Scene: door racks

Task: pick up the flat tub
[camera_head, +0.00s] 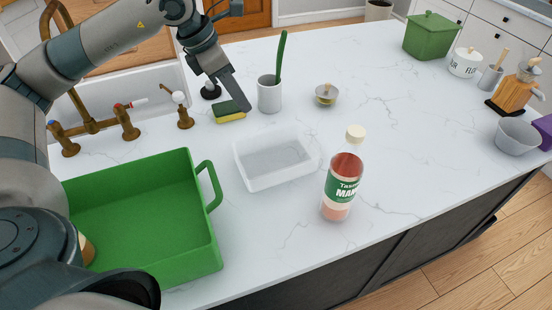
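The flat tub (268,180) is a shallow, translucent white rectangular container. It sits upright on the white marble counter near the middle of the view, and it looks empty. My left gripper (240,100) reaches in from the upper left and points down, above and behind the tub's far left corner. It is apart from the tub. Its fingers show as one dark shape from the side, so I cannot tell whether they are open. My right gripper is not in view.
A large green bin (150,215) with a handle stands left of the tub. A sauce bottle (342,188) stands to its right. A grey cup (269,95), a sponge (229,112) and a small jar (326,95) are behind it.

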